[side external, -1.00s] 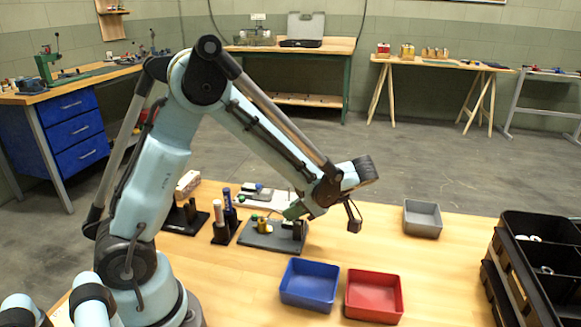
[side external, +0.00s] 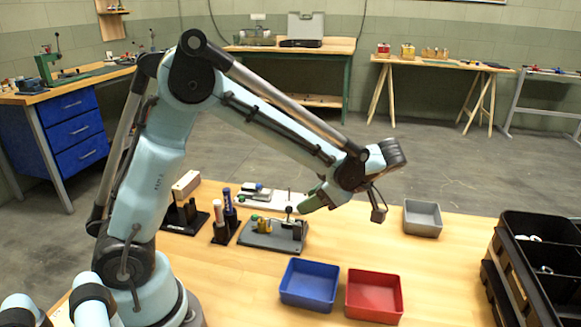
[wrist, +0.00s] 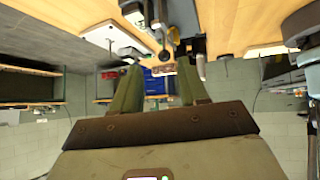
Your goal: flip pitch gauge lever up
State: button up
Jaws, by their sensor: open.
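A grey base plate (side external: 262,240) on the wooden table carries a small fixture with a brass-coloured part, a dark block and a lever with a black ball knob (side external: 289,210). The lever appears to stand roughly upright; I cannot tell whether it is the pitch gauge lever. My gripper (side external: 308,207), with green fingers, is above and to the right of the fixture, apart from the knob. In the wrist view my gripper (wrist: 158,66) shows two separated fingers with nothing held. The knob (wrist: 165,55) appears between and beyond the fingertips there.
A white plate (side external: 290,199) with small parts lies behind the fixture. A stand with markers (side external: 222,232) is on its left. A blue bin (side external: 309,287), a red bin (side external: 374,297) and a grey bin (side external: 422,218) stand in front and right. A black rack (side external: 540,245) is far right.

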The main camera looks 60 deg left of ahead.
aim_at(290, 207)
jog(key=shift+w+d+r, duration=0.2)
jog(key=shift+d+r, duration=0.25)
jog(key=shift+r, duration=0.1)
jog(key=s+d+r+m+t+h, duration=0.15)
jog(key=s+m+t+h, duration=0.35)
jog(key=m, duration=0.7)
jog(key=s+d+r+m+t+h, duration=0.1)
jog(key=s+d+m+t+h, duration=0.15)
jog(key=m+t, duration=0.7)
jog(key=w+a+r+m+g+y, duration=0.2)
jog(key=w+a+m+g+y, duration=0.25)
jog(key=m+g, duration=0.8)
jog(key=shift+m+t, duration=0.6)
jog(key=shift+m, duration=0.1)
jog(key=x, duration=1.1)
jog(key=shift+w+a+f, duration=0.1)
jog(key=shift+a+f, duration=0.15)
jog(key=shift+a, duration=0.25)
